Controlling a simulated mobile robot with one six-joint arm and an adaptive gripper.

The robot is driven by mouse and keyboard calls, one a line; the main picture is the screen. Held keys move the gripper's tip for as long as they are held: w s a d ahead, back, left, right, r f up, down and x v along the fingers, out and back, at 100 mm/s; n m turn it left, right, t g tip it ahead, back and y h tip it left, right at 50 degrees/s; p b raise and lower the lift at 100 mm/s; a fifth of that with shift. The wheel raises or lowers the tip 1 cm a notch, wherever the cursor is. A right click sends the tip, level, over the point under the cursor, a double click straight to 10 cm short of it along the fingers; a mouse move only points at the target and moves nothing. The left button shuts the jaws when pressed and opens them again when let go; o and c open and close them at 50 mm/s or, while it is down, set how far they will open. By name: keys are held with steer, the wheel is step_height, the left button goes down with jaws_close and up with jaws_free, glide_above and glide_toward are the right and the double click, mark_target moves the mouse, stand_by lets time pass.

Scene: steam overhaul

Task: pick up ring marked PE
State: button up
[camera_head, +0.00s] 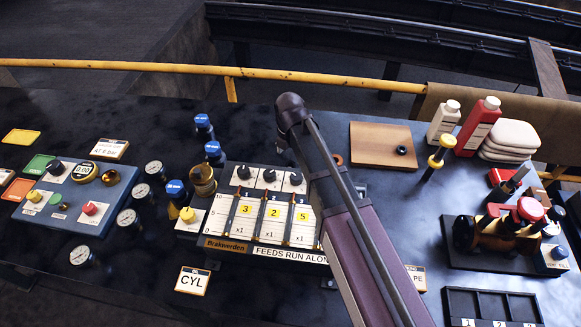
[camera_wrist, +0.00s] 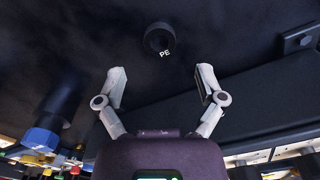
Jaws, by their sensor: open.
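The ring marked PE (camera_wrist: 151,42) is a small dark ring with white PE lettering at its lower edge. It lies on a dark surface at the top middle of the wrist view. My gripper (camera_wrist: 162,78) is open and empty, its two grey fingers spread wide. In the picture the ring is above the fingertips, roughly centred between them and apart from both. A white card ending in PE (camera_head: 417,278) shows beside my arm in the head view. My arm hides the rest of it; I cannot make out my gripper or the marked ring there.
A feed panel with numbered strips (camera_head: 273,212) stands left of my arm. A brown board (camera_head: 370,155) carries a small black ring (camera_head: 401,150). A brass valve assembly (camera_head: 497,236) and a black numbered tray (camera_head: 448,305) are at right. A dark block (camera_wrist: 240,105) lies close by the right finger.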

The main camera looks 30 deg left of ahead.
mark_target(290, 164)
steer(key=shift+f+b, duration=2.05)
steer(key=shift+f, duration=0.25)
steer(key=c, duration=1)
